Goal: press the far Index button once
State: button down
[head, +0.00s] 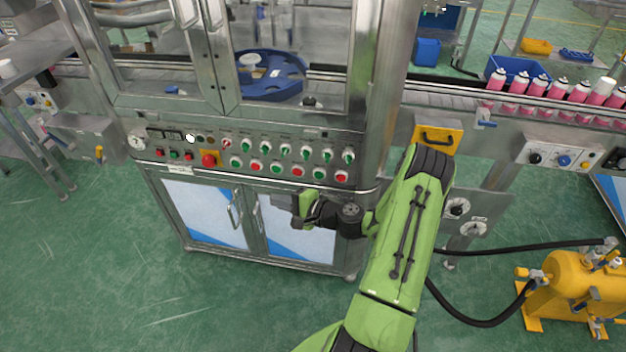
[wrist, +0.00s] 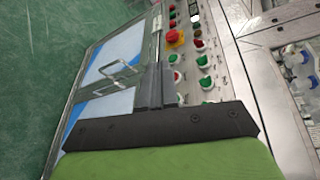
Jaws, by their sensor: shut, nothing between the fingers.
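The control panel (head: 330,137) runs across the front of the steel machine and carries rows of green and red buttons and selector knobs. Its labels are too small to read, so I cannot tell which one is the far Index button. My gripper (head: 303,207) is shut and empty, below and in front of the panel's right half, before the cabinet doors. In the wrist view, my gripper (wrist: 160,68) points along the cabinet front, with the row of panel buttons (wrist: 206,83) just to its right. No contact with any button shows.
A red emergency-stop knob (head: 208,160) on a yellow plate sits left of the button rows. Cabinet doors (head: 225,212) with protruding handles lie below. A yellow pump (head: 575,285) with black hoses stands at the lower right.

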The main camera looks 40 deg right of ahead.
aim_at(319, 175)
jog(key=s+d+f+m+t+h, duration=0.2)
jog(key=s+d+f+m+h, duration=0.1)
jog(key=d+f+m+h, duration=0.4)
jog(key=d+m, duration=0.2)
jog(key=shift+s+m+t+b, duration=0.15)
jog(key=shift+m+t+b, duration=0.2)
jog(key=shift+m+t, duration=0.05)
jog(key=w+d+b, duration=0.3)
jog(key=w+d, duration=0.2)
jog(key=d, duration=0.1)
jog(key=shift+w+d, duration=0.3)
jog(key=shift+d, duration=0.1)
dwell(1.2)
jog(key=shift+w+d, duration=0.25)
jog(key=shift+d, duration=0.05)
